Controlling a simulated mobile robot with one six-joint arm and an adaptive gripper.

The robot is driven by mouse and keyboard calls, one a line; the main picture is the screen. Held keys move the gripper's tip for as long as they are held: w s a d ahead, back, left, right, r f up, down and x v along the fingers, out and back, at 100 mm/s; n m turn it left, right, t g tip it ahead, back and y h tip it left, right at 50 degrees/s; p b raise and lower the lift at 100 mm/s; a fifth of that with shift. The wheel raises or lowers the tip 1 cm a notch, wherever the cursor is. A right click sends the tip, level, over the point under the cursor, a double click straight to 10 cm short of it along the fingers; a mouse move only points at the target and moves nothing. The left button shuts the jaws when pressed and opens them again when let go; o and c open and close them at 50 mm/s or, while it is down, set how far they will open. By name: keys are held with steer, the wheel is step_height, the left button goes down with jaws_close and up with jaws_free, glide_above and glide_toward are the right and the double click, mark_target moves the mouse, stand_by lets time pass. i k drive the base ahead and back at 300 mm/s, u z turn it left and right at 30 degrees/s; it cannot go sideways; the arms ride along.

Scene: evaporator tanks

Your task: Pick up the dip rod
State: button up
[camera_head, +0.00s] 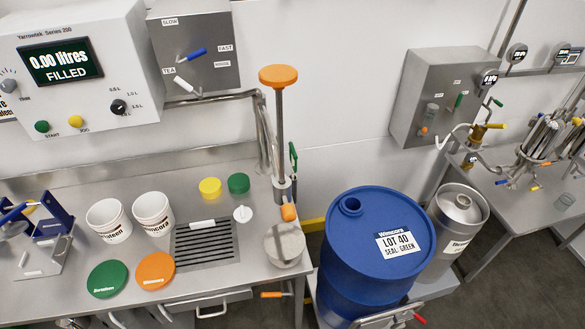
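No thing is clearly marked as the dip rod, and I cannot tell for sure which one it is. A tall grey rod with a round orange top (279,125) stands upright at the right end of the steel bench (215,285). Close behind it on the right is a thin upright piece with a green handle (293,155), its lower part partly hidden. An orange-ended piece (289,212) is at the foot of the tall rod. My gripper is not in view.
White tubs (108,222), green and orange lids (108,278), yellow and green caps (210,188) and a drain grate (207,250) crowd the bench. A blue drum (350,265) and a steel keg (458,215) stand right of it. A filler panel (85,75) overhangs the left.

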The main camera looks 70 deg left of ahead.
mark_target(294, 157)
steer(key=u, duration=1.4)
steer(key=i, duration=0.5)
steer(key=u, duration=0.7)
